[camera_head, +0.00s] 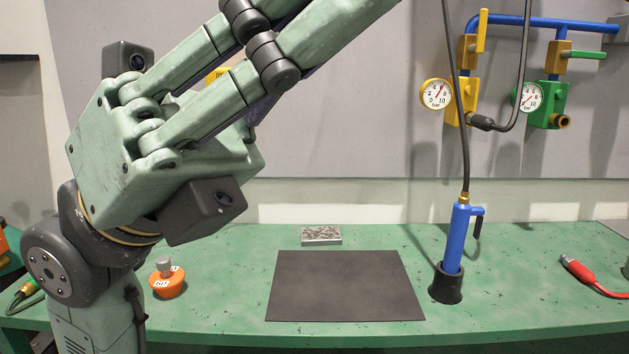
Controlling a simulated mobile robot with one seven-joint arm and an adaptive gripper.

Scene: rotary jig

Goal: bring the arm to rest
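My gripper (165,150) is raised at the left, close to the camera and above the bench. Its green body and linkage bars slant up to the right and run out of the top of the picture. The fingertips are out of the frame, so I cannot see whether it is open or holds anything. My arm (85,260) comes up from below at the left. The gripper hides part of the back wall, and no contact with any bench object shows.
The green bench (350,338) carries a dark mat (345,286), a small metal tray (321,241) and an orange knobbed piece (168,281). A blue tool (457,240) stands in a black holder (445,285), hose upward. A red-handled lead (580,270) lies right. Valves with gauges (436,94) hang above.

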